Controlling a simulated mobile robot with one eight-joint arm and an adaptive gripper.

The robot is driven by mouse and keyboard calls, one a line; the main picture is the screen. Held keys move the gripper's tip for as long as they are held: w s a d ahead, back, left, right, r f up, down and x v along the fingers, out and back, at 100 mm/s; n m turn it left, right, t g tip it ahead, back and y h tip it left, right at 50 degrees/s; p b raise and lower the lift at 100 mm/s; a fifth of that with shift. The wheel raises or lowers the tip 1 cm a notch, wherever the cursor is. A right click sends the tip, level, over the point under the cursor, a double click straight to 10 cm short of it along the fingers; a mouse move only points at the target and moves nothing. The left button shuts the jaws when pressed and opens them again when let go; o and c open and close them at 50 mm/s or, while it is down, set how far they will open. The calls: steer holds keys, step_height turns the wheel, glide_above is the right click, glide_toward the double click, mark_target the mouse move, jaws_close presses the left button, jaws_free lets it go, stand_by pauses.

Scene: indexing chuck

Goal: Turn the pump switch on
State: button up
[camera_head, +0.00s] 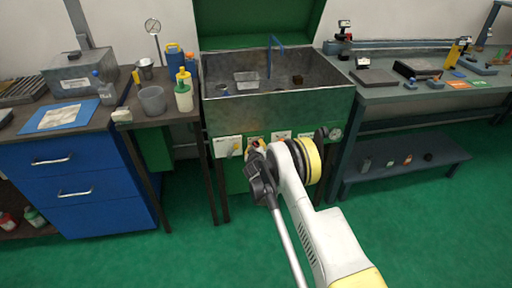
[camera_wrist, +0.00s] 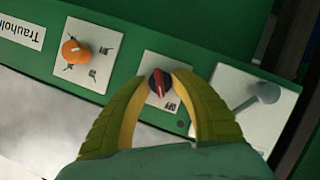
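The green front panel of the sink carries white plates with controls. An orange knob (camera_wrist: 74,51) is on the left plate and a grey lever (camera_wrist: 262,95) on the right plate. No label legibly names the pump switch. In the head view my gripper (camera_head: 257,147) is at the panel, partly covering the plates.
The metal sink basin (camera_head: 280,108) stands above the panel. A side table (camera_head: 178,110) with bottles and a blue drawer cabinet (camera_head: 70,165) are to the left. A grey workbench (camera_head: 400,95) is to the right. The green floor in front is clear.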

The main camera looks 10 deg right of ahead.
jaws_close()
steer(key=shift+r, duration=0.1)
steer(key=shift+d+m+y, duration=0.1)
steer(key=shift+m+y, duration=0.2)
steer(key=m+y, duration=0.2)
steer(key=m, duration=0.1)
steer(key=shift+d+m+y, duration=0.15)
steer(key=shift+m+y, duration=0.15)
steer(key=shift+m, duration=0.1)
steer(key=m+y, duration=0.2)
steer(key=m, duration=0.1)
stand_by(0.4)
steer(key=shift+m+y, duration=0.4)
jaws_free()
